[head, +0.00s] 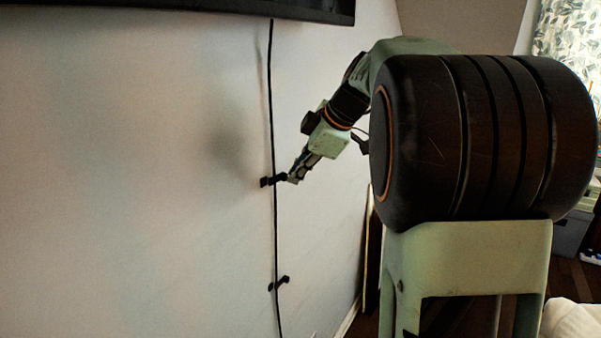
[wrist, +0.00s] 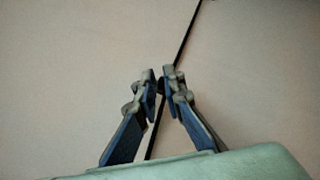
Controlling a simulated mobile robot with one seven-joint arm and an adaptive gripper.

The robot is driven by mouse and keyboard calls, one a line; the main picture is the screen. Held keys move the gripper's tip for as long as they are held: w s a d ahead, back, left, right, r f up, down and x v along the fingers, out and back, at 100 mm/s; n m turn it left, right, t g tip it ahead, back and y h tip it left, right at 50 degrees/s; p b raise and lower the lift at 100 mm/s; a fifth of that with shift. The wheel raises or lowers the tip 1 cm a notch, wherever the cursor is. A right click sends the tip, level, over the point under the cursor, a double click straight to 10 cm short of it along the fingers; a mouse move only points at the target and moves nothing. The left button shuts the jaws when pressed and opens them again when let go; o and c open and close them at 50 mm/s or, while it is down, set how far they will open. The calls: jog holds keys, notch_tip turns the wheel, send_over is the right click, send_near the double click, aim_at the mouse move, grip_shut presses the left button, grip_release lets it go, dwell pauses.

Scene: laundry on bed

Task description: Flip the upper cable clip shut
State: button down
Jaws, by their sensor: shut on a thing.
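The upper cable clip (head: 266,182) is a small black piece on the pale wall, at the black cable (head: 270,100). Its flap stands out to the right, so it looks open. My gripper (head: 291,178) is at the end of that flap, its fingers shut on it. In the wrist view my gripper (wrist: 160,78) has its fingertips close together in front of the cable (wrist: 186,38). The fingers hide most of the clip there. The lower cable clip (head: 279,284) sits further down the cable, its flap also standing out to the right.
A dark screen-like panel (head: 200,8) runs along the top of the wall, above the clips. The wall (head: 120,180) left of the cable is bare. A narrow framed panel (head: 373,250) leans at the wall's right end. A white cloth (head: 572,322) shows at the bottom right.

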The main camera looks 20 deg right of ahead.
jog(key=shift+s+a+r, duration=0.1)
jog(key=shift+a, duration=0.7)
jog(key=d+v, duration=0.1)
jog(key=v, duration=1.1)
jog(key=shift+d, duration=0.3)
